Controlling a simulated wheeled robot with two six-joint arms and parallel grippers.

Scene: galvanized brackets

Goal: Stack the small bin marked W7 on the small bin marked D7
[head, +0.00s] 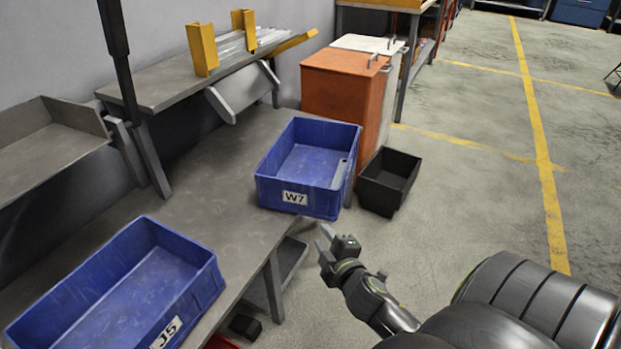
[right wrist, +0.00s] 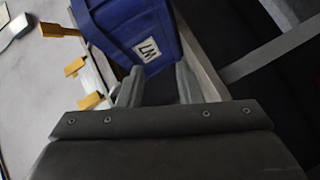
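The blue bin marked W7 (head: 292,197) stands on the grey workbench near its right edge, its label facing me. It looks empty apart from a small pale patch at its right wall. No bin marked D7 is readable here. My right gripper (head: 324,244) is in front of and below the W7 bin, apart from it, beyond the bench edge. In the right wrist view the two fingers (right wrist: 159,74) are spread with nothing between them, and the W7 bin (right wrist: 118,28) lies just ahead. My left gripper is out of view.
A blue bin marked J5 (head: 205,290) stands on the near left of the workbench (head: 215,200), with bare surface between the bins. A black bin (head: 391,178) and an orange cabinet (head: 335,95) stand beyond W7. Open floor (head: 470,190) lies to the right.

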